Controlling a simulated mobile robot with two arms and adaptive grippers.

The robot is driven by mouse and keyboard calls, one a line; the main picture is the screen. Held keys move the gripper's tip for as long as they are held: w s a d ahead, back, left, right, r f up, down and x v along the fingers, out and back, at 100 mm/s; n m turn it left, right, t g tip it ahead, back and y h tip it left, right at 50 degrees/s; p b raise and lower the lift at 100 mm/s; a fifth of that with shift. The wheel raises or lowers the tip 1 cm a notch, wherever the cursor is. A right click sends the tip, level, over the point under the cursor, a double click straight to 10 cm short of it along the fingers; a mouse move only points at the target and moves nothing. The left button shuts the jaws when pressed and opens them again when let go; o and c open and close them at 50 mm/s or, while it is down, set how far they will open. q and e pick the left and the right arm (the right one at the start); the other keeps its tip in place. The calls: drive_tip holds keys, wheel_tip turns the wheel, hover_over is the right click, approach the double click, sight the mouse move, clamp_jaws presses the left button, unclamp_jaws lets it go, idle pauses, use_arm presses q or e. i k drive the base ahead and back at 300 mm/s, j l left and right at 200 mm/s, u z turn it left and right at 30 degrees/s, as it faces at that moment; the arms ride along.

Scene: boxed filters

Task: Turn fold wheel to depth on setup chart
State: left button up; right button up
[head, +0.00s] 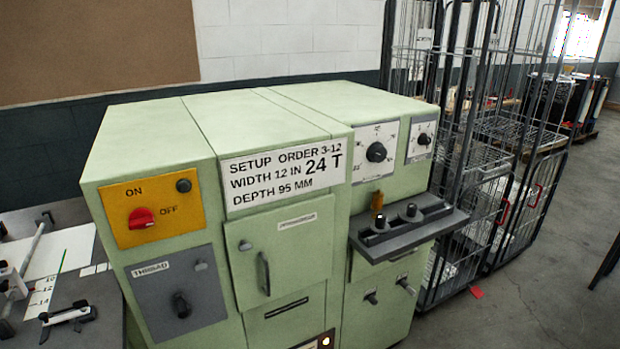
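The setup chart (284,170) is a white plate on the front of a pale green machine (270,118). It reads "SETUP ORDER 3-12, WIDTH 12 IN 24 T, DEPTH 95 MM". To its right, a black round knob (376,152) sits on a white dial plate with a scale, and a smaller knob (424,139) sits on another white plate. No label in view names the fold wheel, so I cannot tell which control it is. The dial figures are too small to read surely. Neither of my grippers is in view.
A dark ledge (425,229) with knobs juts from the machine's right front. A yellow ON/OFF panel (152,227) has a red switch. A grey "THREAD" panel (204,298) is below. A bench (62,254) stands left; wire cages (500,160) stand right.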

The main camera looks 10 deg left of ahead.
sight(377, 152)
drive_tip(key=i+l+u, duration=0.45)
drive_tip(key=i+l, duration=0.25)
